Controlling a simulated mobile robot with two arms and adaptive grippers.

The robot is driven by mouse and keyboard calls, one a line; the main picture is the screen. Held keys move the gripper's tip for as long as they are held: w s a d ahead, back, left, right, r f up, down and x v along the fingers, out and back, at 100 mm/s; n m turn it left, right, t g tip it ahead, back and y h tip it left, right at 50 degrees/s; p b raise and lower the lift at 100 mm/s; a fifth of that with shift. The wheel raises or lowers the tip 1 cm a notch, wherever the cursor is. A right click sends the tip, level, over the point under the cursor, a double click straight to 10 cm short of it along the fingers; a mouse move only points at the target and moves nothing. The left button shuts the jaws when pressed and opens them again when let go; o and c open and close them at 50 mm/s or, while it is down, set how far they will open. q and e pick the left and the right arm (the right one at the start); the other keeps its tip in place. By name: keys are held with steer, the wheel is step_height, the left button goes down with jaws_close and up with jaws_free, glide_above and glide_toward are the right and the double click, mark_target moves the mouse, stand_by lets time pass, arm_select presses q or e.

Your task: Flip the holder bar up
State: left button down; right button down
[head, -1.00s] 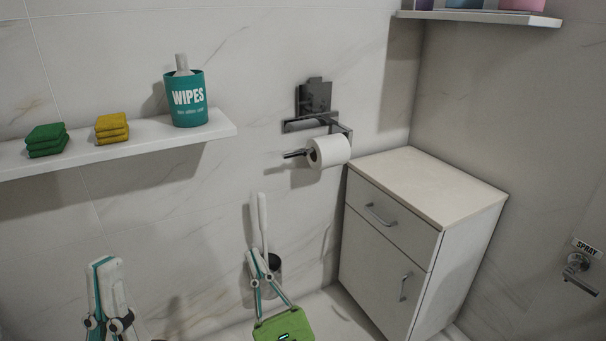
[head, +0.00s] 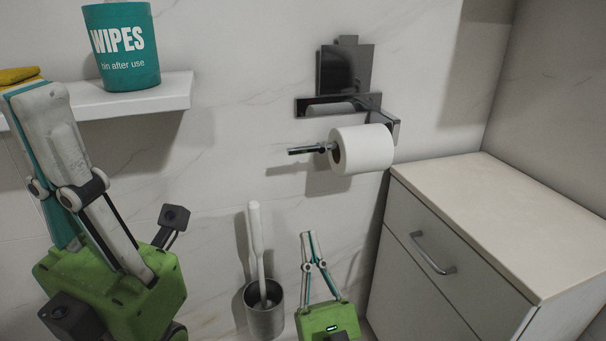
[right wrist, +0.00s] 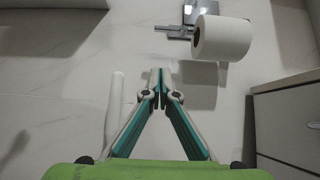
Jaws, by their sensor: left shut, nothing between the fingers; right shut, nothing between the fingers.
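The dark metal holder (head: 345,72) is fixed to the wall, with a bar (head: 305,150) sticking out to the left below it. A white toilet roll (head: 364,150) hangs on the bar. The roll also shows in the right wrist view (right wrist: 223,38), with the bar (right wrist: 172,28) at its left. My right gripper (head: 307,234) is shut and empty, below the bar and apart from it. In the right wrist view its closed tips (right wrist: 160,72) point up toward the bar.
A white shelf (head: 175,92) at the upper left carries a teal wipes tub (head: 124,50) and yellow cloth (head: 18,76). A toilet brush (head: 256,240) stands in a metal cup (head: 264,318) left of my right gripper. A white cabinet (head: 480,240) stands at the right.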

mark_target(306, 150)
steer(key=s+r+b+x, duration=0.2)
steer(key=x, duration=1.1)
steer(key=shift+d, duration=0.25)
steer(key=shift+d, duration=0.1)
